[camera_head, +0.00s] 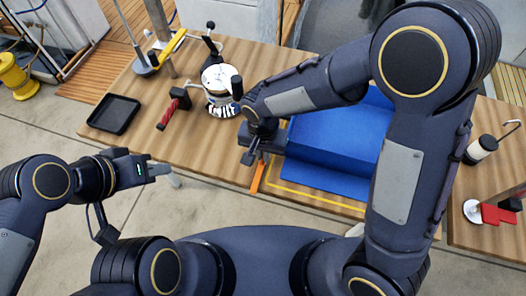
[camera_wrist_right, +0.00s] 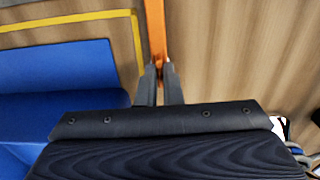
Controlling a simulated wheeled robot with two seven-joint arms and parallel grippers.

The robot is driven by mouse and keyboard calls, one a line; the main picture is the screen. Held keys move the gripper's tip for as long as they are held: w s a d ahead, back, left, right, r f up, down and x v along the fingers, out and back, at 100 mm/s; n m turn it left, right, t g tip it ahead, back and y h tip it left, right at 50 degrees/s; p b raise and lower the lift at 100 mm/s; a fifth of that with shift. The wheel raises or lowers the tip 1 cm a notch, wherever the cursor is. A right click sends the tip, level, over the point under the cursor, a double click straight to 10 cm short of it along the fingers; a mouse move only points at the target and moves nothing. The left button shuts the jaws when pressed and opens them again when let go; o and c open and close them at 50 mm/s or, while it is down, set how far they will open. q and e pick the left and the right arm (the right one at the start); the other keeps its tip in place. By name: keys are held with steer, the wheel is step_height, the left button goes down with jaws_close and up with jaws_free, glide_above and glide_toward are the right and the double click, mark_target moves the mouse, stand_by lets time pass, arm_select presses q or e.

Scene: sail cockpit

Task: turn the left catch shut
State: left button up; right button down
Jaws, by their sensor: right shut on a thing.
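An orange bar, which looks like the left catch (camera_head: 258,178), lies at the table's front edge, left of the blue case (camera_head: 335,140). My right gripper (camera_head: 257,158) is over its far end. In the right wrist view, the orange bar (camera_wrist_right: 156,30) runs up from between the fingertips of my right gripper (camera_wrist_right: 160,72), which is shut on it. The blue case (camera_wrist_right: 55,70) is at the left there. My left gripper (camera_head: 165,172) hangs off the table's front edge, away from the catch; its finger gap is unclear. My right arm hides part of the case.
A yellow line (camera_head: 315,200) marks the table around the case. A winch (camera_head: 218,80), a red-handled tool (camera_head: 172,110) and a black tray (camera_head: 114,114) stand on the left. A white cylinder (camera_head: 481,149) and red parts (camera_head: 495,214) are at right.

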steer(key=n+b, duration=0.1)
steer(key=n, duration=0.3)
steer(key=n+b, duration=0.1)
steer(key=n, duration=0.3)
steer(key=shift+n, duration=0.3)
steer(key=n, duration=0.4)
steer(key=shift+n, duration=0.3)
steer(key=n, duration=0.4)
steer(key=shift+n, duration=0.3)
steer(key=c, duration=1.6)
jaws_free()
steer(key=shift+r, duration=0.1)
